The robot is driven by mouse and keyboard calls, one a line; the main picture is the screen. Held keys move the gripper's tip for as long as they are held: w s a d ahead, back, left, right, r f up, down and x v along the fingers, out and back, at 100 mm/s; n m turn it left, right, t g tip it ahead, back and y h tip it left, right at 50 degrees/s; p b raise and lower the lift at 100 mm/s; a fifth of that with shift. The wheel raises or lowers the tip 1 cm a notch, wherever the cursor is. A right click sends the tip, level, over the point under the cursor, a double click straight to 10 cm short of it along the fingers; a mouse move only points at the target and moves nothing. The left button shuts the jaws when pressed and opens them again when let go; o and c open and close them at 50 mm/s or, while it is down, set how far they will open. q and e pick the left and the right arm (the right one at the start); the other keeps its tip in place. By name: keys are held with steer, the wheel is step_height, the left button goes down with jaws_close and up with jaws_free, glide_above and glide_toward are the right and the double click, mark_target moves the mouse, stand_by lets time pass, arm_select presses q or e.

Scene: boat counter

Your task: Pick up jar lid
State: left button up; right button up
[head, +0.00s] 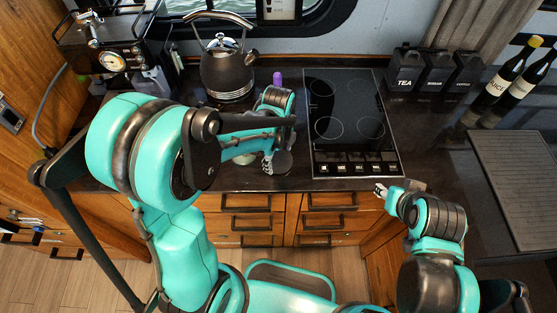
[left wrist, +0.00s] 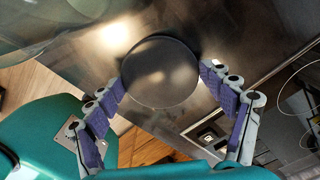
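The jar lid is a dark, flat disc (left wrist: 160,75) between the fingers of my left gripper (left wrist: 162,74) in the left wrist view. The fingertips meet its rim on both sides, so the gripper looks shut on it. In the head view, the lid (head: 283,162) shows beside my left gripper (head: 272,160), near the counter's front edge and left of the cooktop. Whether it is clear of the counter is hard to tell. A clear glass shape, possibly the jar (head: 245,158), is partly hidden by my left arm. My right gripper (head: 380,190) is by the counter edge; its finger opening is too small to judge.
The black cooktop (head: 347,120) lies right of the lid. A kettle (head: 227,75) and a purple-topped item (head: 278,78) stand behind. A coffee machine (head: 105,45) is at left. Canisters (head: 437,72) and bottles (head: 497,88) stand at right. Dark counter (head: 430,130) is clear in front of them.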

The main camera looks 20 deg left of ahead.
arm_select(q)
steer(key=c, duration=0.4)
steer(key=shift+o, duration=0.2)
